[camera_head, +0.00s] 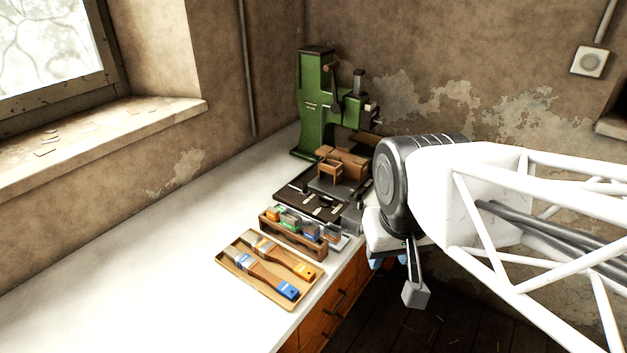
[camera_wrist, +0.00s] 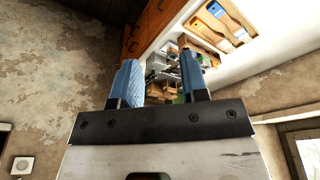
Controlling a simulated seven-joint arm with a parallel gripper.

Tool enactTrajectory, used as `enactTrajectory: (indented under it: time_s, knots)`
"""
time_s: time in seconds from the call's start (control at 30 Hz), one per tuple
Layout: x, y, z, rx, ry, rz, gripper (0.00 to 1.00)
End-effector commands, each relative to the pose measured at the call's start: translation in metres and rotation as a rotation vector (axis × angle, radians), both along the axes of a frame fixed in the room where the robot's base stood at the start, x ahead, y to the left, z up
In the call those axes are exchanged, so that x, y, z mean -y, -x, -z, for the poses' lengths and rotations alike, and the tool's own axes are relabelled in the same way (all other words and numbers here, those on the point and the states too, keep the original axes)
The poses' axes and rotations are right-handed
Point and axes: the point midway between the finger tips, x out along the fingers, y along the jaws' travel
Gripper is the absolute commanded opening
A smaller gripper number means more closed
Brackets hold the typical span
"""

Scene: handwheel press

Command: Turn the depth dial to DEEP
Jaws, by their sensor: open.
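The green handwheel press (camera_head: 312,105) stands upright at the far end of the white bench, against the wall corner. A dark lever or handle shows near its top, with small pale markings on its body. I cannot make out the depth dial or any DEEP label at this size. My gripper (camera_head: 377,263) hangs at the bench's right edge, nearer than the press and apart from it, mostly hidden behind my arm. In the wrist view my gripper (camera_wrist: 160,82) shows two blue fingers spread apart with nothing held between them. The press is mostly hidden there.
A wooden tray (camera_head: 228,261) with two brushes lies at the front of the bench (camera_head: 150,260). Behind it are a wooden rack (camera_head: 268,222) of small coloured blocks, a dark base plate (camera_head: 292,196) and a wooden box (camera_head: 331,168). The bench's left side is clear.

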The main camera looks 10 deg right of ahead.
Motion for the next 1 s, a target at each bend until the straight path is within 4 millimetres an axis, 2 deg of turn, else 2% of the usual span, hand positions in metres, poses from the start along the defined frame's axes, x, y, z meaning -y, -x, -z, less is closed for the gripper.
enactTrajectory:
  time_s: [0.27, 0.63, 1.0]
  knots:
    - [0.0, -0.035, -0.006, -0.019, 0.011, -0.053, 0.4]
    - [0.001, -0.108, -0.009, -0.052, 0.031, -0.163, 0.4]
    - [0.003, -0.185, 0.001, -0.086, 0.049, -0.276, 0.4]
